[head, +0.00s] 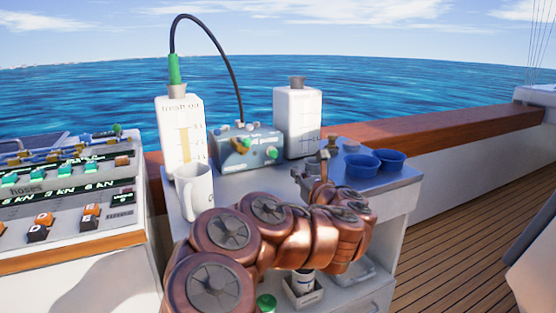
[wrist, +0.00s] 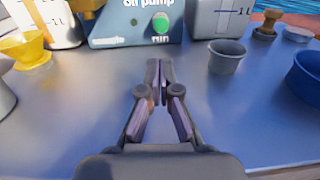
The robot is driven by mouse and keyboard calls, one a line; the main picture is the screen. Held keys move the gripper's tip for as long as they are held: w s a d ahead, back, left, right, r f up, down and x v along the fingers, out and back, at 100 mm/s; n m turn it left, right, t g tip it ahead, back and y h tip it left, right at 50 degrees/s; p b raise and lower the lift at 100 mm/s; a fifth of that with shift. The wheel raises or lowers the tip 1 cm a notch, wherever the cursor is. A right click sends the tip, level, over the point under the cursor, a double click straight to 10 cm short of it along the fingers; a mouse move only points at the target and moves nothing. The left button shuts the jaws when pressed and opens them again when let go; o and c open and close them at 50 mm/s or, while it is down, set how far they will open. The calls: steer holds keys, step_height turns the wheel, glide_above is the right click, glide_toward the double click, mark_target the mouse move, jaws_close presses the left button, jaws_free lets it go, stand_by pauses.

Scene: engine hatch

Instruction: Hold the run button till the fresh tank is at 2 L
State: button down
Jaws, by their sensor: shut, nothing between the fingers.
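The fresh oil tank (head: 168,117) is a white container at the left with an amber level strip. The strip's top is near the upper marks; the numerals are too small to read surely. A green nozzle (head: 174,70) on a black hose stands in its neck. The blue-grey oil pump (head: 232,153) has a round green run button (wrist: 160,22), seen just above its "run" label in the wrist view. My gripper (wrist: 154,64) is shut and empty, pointing at the pump, short of the button and apart from it. In the head view my arm partly hides it.
A second white tank (head: 298,120) stands right of the pump. A white mug (head: 194,190) is front left. Blue bowls (head: 390,159) and a small grey cup (wrist: 227,57) are at the right.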

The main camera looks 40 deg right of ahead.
mark_target(273, 154)
steer(key=shift+p+x, duration=1.05)
steer(key=shift+p, duration=0.15)
steer(key=b+x, duration=0.1)
steer(key=x, duration=0.9)
steer(key=shift+w+f, duration=0.1)
steer(key=shift+x, duration=0.85)
steer(key=shift+d, duration=0.1)
steer(key=shift+w, duration=0.15)
steer(key=shift+b+x, duration=0.5)
steer(key=shift+x, duration=0.3)
stand_by(3.8)
